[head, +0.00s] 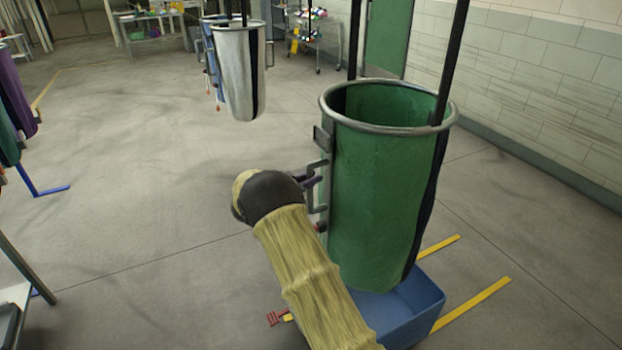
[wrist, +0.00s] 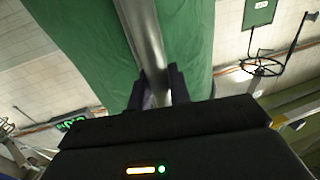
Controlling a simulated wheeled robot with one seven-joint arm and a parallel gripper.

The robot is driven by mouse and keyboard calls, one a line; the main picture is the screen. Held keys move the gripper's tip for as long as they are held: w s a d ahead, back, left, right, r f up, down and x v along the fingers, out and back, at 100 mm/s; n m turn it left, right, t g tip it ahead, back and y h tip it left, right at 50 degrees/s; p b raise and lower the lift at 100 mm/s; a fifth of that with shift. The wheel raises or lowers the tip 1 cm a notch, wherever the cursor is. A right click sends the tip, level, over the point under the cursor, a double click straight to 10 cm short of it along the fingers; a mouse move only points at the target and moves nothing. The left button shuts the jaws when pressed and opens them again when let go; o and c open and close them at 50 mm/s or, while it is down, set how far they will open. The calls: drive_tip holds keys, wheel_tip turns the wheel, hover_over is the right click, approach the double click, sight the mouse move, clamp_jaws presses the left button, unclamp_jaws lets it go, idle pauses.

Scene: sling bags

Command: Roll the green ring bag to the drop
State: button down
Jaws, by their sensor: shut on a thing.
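The green ring bag (head: 385,200) hangs upright from dark straps by a metal ring (head: 330,110) at its open top. A grey handle (head: 325,188) stands out from its left side. My gripper (head: 308,181) is at this handle, left of the bag, and my sleeved arm reaches up from the bottom. In the wrist view my gripper (wrist: 158,88) is shut around a grey metal bar (wrist: 146,35), with the green cloth (wrist: 80,40) close behind. A blue bin (head: 408,318) stands on the floor below the bag, partly hidden by the bag and my arm.
Yellow floor lines (head: 475,303) run right of the bin. A white bag (head: 238,75) hangs farther back, with purple (head: 14,85) and green bags at the left edge. A wall (head: 540,80) bounds the right. Open floor (head: 150,190) lies to the left.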

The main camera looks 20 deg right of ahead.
idle(0.3)
drive_tip(key=c, duration=1.3)
unclamp_jaws()
drive_tip(key=shift+c, duration=0.2)
drive_tip(key=shift+a, duration=0.15)
drive_tip(key=b+v, duration=0.3)
drive_tip(key=v, duration=1.4)
drive_tip(key=shift+a, duration=0.1)
